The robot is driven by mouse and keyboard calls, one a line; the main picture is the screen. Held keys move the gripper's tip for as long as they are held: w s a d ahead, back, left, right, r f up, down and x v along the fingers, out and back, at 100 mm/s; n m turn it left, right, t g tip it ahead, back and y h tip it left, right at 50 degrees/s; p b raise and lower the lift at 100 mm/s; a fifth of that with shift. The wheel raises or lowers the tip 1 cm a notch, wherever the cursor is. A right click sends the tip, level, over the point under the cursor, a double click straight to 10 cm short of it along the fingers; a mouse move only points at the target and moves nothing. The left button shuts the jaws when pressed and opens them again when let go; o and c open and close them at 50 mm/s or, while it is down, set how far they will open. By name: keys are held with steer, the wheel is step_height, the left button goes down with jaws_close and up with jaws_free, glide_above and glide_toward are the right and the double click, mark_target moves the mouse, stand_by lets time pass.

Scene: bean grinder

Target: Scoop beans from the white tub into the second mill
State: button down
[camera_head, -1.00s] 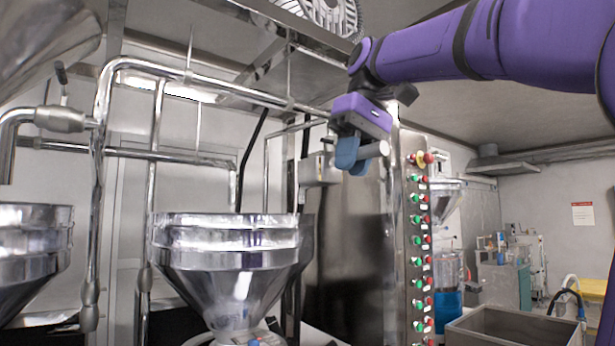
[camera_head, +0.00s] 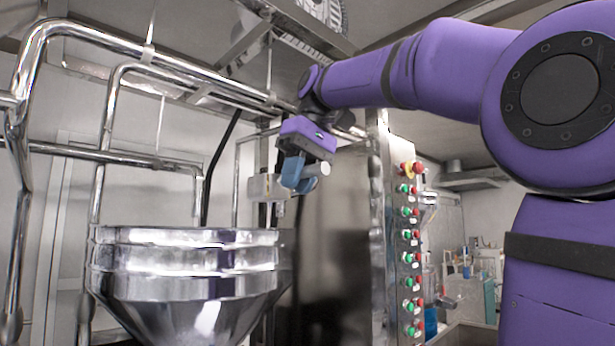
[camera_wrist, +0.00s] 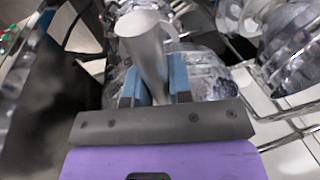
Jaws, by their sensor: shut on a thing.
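My gripper (camera_head: 292,178) has blue fingers and is shut on a pale grey scoop (camera_wrist: 146,48). In the wrist view, the scoop's body stands between the fingers (camera_wrist: 155,85). In the head view, its pale round end (camera_head: 323,168) sticks out right of the fingers. I cannot see whether it holds beans. A shiny steel mill hopper (camera_head: 185,272) stands at the lower left, below and left of my gripper in the picture. In the wrist view, one steel hopper (camera_wrist: 208,76) shows behind the scoop and another (camera_wrist: 293,50) at the right. No white tub is identifiable.
Steel pipes (camera_head: 150,50) run above and behind the hopper. A control panel with red and green buttons (camera_head: 409,250) stands right of my gripper. A grey metal bin edge (camera_head: 462,334) shows at the bottom right.

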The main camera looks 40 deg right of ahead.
steer(key=w, duration=1.5)
steer(key=a+f+h, duration=0.1)
steer(key=h, duration=0.4)
steer(key=a+f+h, duration=0.1)
steer(key=h, duration=0.5)
steer(key=a+f+n+h, duration=0.1)
steer(key=h, duration=0.4)
steer(key=shift+w+h, duration=0.15)
steer(key=shift+h, duration=0.25)
stand_by(1.2)
steer(key=y, duration=1.1)
steer(key=r+m+y, duration=0.1)
steer(key=y, duration=0.4)
steer(key=shift+y, duration=0.3)
